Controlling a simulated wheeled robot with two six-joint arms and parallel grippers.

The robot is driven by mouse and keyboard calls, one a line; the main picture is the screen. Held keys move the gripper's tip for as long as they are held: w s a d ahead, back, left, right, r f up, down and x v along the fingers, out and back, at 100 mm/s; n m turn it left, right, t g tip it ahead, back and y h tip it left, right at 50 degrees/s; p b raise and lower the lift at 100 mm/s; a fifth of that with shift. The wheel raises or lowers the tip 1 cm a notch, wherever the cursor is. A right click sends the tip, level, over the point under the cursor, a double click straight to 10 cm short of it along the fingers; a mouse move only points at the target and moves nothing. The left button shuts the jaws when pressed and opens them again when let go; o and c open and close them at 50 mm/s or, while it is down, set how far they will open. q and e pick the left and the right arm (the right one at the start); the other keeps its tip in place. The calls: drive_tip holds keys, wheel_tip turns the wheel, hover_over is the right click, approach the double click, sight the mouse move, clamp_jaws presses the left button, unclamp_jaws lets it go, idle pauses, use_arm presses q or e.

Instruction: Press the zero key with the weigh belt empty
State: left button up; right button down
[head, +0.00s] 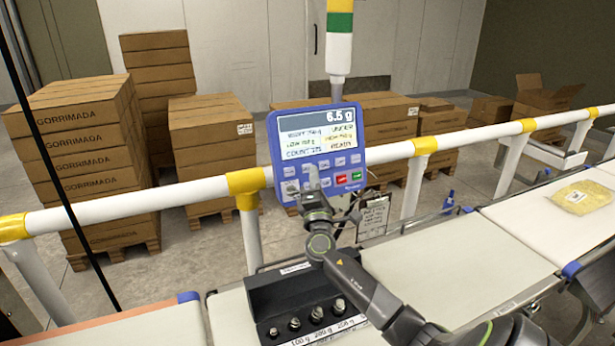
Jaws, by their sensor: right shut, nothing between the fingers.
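The blue weighing indicator (317,148) is mounted on the white and yellow rail. Its screen reads 6.5 g, with smaller lines of text below. Its keypad has pale keys, one red and one green. My right gripper (313,178) is shut and empty, its tips in front of the lower left keys. It hides some keys, and I cannot tell whether it touches one or which key is zero. The middle belt (450,260), apparently the weigh belt, shows nothing on its visible part; my right arm covers some of it. My left gripper is out of view.
A yellowish bag (580,197) lies on the right belt (530,222). A black block with several metal weights (316,316) stands at the front, below my right forearm. A clipboard (373,217) hangs under the rail. Stacked cartons (85,150) stand behind the rail.

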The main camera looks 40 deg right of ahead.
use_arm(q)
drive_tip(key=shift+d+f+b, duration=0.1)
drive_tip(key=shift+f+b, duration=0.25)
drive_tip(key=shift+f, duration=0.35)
use_arm(e)
drive_tip(key=shift+w+d+f, duration=0.2)
drive_tip(key=shift+w+d, duration=0.05)
drive_tip(key=shift+w, duration=0.45)
idle(0.7)
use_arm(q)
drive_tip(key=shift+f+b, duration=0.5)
use_arm(e)
drive_tip(key=shift+w+d+f, duration=0.1)
drive_tip(key=shift+w, duration=0.25)
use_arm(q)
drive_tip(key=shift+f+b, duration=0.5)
use_arm(e)
drive_tip(key=shift+w+d+f, duration=0.1)
drive_tip(key=shift+w, duration=0.25)
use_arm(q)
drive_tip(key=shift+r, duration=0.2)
use_arm(e)
drive_tip(key=shift+s, duration=0.15)
use_arm(q)
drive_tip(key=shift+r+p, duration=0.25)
drive_tip(key=shift+p, duration=0.2)
use_arm(e)
drive_tip(key=shift+s+a+r, duration=0.25)
drive_tip(key=shift+s, duration=0.35)
